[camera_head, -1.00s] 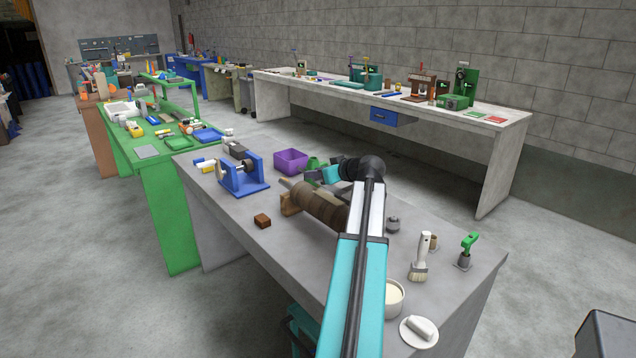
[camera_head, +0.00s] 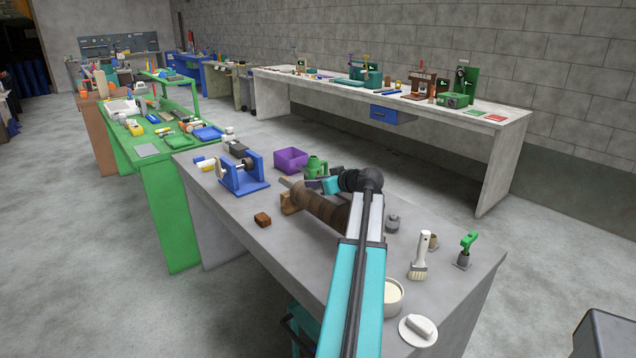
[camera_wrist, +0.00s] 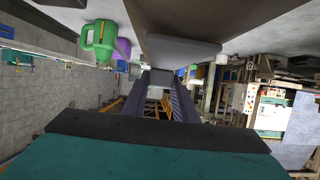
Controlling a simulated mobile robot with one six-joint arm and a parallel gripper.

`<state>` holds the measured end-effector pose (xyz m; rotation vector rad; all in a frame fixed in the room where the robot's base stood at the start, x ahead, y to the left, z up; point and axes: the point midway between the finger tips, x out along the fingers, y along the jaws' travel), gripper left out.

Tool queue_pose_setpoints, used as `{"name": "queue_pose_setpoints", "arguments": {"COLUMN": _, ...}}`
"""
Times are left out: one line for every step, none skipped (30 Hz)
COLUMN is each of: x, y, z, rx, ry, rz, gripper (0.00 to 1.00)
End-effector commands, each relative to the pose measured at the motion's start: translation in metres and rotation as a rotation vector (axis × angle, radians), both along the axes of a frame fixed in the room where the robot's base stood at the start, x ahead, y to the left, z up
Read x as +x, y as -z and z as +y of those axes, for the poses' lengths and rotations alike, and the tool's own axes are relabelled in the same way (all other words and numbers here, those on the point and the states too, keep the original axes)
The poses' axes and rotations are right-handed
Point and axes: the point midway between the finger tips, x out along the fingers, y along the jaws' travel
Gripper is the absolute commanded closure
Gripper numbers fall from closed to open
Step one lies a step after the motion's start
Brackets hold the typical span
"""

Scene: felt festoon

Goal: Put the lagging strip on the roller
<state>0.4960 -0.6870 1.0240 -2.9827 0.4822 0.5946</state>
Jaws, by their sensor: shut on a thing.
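The roller (camera_head: 322,208) is a brown cylinder lying on wooden supports on the grey bench in the head view. My arm hides its right end. My gripper (camera_head: 315,184) is low, just behind the roller's left half. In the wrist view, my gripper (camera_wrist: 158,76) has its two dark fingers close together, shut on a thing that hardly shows. I take it for the lagging strip, but its shape and any contact with the roller cannot be made out. A large brown shape with a grey face fills the top of the wrist view, close to the fingertips.
A blue bracket fixture (camera_head: 243,175) stands left of the roller, and a small brown block (camera_head: 262,219) lies in front. A purple bin (camera_head: 291,160) and green can (camera_head: 316,167) stand behind. A brush (camera_head: 421,255), white pot (camera_head: 393,296) and white dish (camera_head: 418,331) are right.

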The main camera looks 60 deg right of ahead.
Motion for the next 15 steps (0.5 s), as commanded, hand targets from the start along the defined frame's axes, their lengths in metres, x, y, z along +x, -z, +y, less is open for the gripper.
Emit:
{"name": "queue_pose_setpoints", "arguments": {"x": 0.0, "y": 0.0002, "z": -0.0001, "rx": 0.0, "ry": 0.0, "rz": 0.0, "gripper": 0.69}}
{"name": "queue_pose_setpoints", "arguments": {"x": -0.0002, "y": 0.0001, "z": -0.0001, "rx": 0.0, "ry": 0.0, "rz": 0.0, "gripper": 0.64}}
{"name": "queue_pose_setpoints", "arguments": {"x": -0.0002, "y": 0.0001, "z": -0.0001, "rx": 0.0, "ry": 0.0, "rz": 0.0, "gripper": 0.57}}
{"name": "queue_pose_setpoints", "arguments": {"x": -0.0002, "y": 0.0001, "z": -0.0001, "rx": 0.0, "ry": 0.0, "rz": 0.0, "gripper": 0.56}}
{"name": "queue_pose_setpoints", "arguments": {"x": -0.0001, "y": 0.0, "z": -0.0001, "rx": 0.0, "ry": 0.0, "rz": 0.0, "gripper": 0.56}}
{"name": "queue_pose_setpoints", "arguments": {"x": -0.0001, "y": 0.0, "z": -0.0001, "rx": 0.0, "ry": 0.0, "rz": 0.0, "gripper": 0.56}}
{"name": "queue_pose_setpoints", "arguments": {"x": -0.0001, "y": 0.0, "z": -0.0001, "rx": 0.0, "ry": 0.0, "rz": 0.0, "gripper": 0.56}}
{"name": "queue_pose_setpoints", "arguments": {"x": -0.0001, "y": 0.0, "z": -0.0001, "rx": 0.0, "ry": 0.0, "rz": 0.0, "gripper": 0.56}}
{"name": "queue_pose_setpoints", "arguments": {"x": -0.0002, "y": 0.0, "z": -0.0002, "rx": 0.0, "ry": 0.0, "rz": 0.0, "gripper": 0.56}}
{"name": "queue_pose_setpoints", "arguments": {"x": -0.0002, "y": 0.0, "z": -0.0002, "rx": 0.0, "ry": 0.0, "rz": 0.0, "gripper": 0.56}}
{"name": "queue_pose_setpoints", "arguments": {"x": -0.0002, "y": 0.0, "z": -0.0002, "rx": 0.0, "ry": 0.0, "rz": 0.0, "gripper": 0.56}}
{"name": "queue_pose_setpoints", "arguments": {"x": -0.0002, "y": -0.0002, "z": -0.0001, "rx": 0.0, "ry": 0.0, "rz": 0.0, "gripper": 0.56}}
{"name": "queue_pose_setpoints", "arguments": {"x": -0.0003, "y": -0.0003, "z": -0.0001, "rx": 0.0, "ry": 0.0, "rz": 0.0, "gripper": 0.56}}
{"name": "queue_pose_setpoints", "arguments": {"x": -0.0002, "y": -0.0006, "z": -0.0001, "rx": 0.0, "ry": 0.0, "rz": 0.0, "gripper": 0.56}}
{"name": "queue_pose_setpoints", "arguments": {"x": -0.0002, "y": -0.0012, "z": -0.0001, "rx": 0.0, "ry": 0.0, "rz": 0.0, "gripper": 0.56}}
